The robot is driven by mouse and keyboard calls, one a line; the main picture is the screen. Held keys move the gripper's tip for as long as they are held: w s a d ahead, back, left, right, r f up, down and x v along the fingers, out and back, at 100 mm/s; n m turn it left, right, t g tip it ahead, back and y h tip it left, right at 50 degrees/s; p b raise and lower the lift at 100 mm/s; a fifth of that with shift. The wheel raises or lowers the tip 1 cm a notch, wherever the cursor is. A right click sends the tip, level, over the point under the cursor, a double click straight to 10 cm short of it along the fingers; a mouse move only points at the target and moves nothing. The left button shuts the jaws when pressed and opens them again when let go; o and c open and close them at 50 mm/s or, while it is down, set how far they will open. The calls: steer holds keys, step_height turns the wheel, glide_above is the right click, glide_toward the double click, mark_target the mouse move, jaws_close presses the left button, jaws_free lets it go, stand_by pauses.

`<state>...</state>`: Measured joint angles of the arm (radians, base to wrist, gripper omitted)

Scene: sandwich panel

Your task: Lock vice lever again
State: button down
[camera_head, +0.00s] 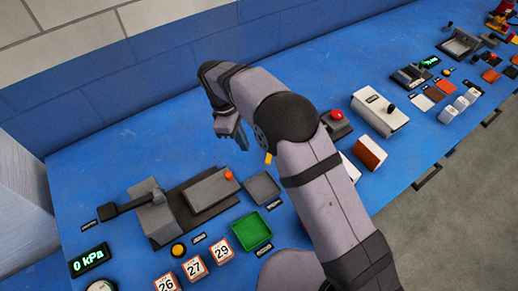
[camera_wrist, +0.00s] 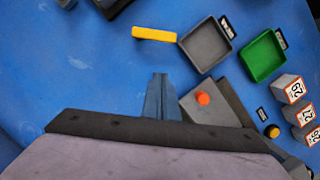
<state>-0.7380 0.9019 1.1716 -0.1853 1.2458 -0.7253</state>
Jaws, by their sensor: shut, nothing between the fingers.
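The vice in the head view has a grey block (camera_head: 158,218) at its left end on a dark base plate (camera_head: 213,208). A black lever (camera_head: 128,205) sticks out leftward from this block, lying low. A grey flat block (camera_head: 208,188) with an orange-red knob (camera_head: 229,175) lies toward the right end. The knob (camera_wrist: 203,98) also shows in the wrist view, right of the fingers; the lever does not show there. My gripper (camera_head: 240,140) is shut and empty, raised above the blue table behind and right of the vice. Its fingers also show in the wrist view (camera_wrist: 160,78).
A grey tray (camera_head: 262,188) and a green tray (camera_head: 251,230) stand right of the vice. A yellow bar (camera_wrist: 154,33) lies on the table. A yellow button (camera_head: 178,250) and numbered cubes (camera_head: 194,267) are in front. The table behind the vice is clear.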

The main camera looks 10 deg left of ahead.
steer(key=p+x, duration=0.1)
steer(key=x, duration=0.2)
steer(key=shift+d+f, duration=0.1)
steer(key=shift+f, duration=0.05)
steer(key=d+p, duration=0.1)
steer(key=d, duration=0.1)
steer(key=shift+d, duration=0.35)
steer(key=shift+s+d+f+p, duration=0.15)
steer(key=shift+d+p, duration=0.2)
steer(key=shift+d, duration=0.3)
